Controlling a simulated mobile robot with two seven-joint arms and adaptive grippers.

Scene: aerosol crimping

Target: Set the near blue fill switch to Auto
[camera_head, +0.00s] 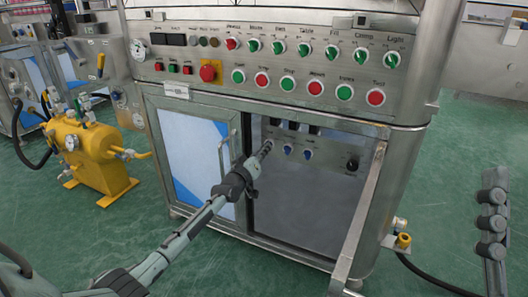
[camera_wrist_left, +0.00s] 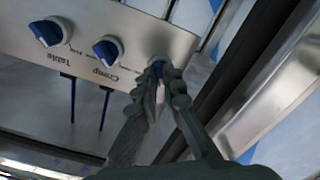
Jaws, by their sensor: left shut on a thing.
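My left gripper (camera_head: 267,146) reaches in from the left to the small panel inside the lower cabinet. In the left wrist view, my left gripper (camera_wrist_left: 160,82) has its fingers closed around a blue switch (camera_wrist_left: 158,62) at the end of the row, and they hide most of it. Its label and the direction it points are hidden. Beside it are a blue switch labelled Crimp (camera_wrist_left: 107,50) and one labelled Table (camera_wrist_left: 50,31), upside down in this view. What appears to be my right gripper (camera_head: 493,200) is at the right edge; its fingers cannot be made out clearly.
The upper panel (camera_head: 265,62) carries green and red switches, buttons and a red emergency stop (camera_head: 210,71). A cabinet door (camera_head: 190,145) with a handle is left of my gripper. A yellow tank (camera_head: 88,150) is at the left.

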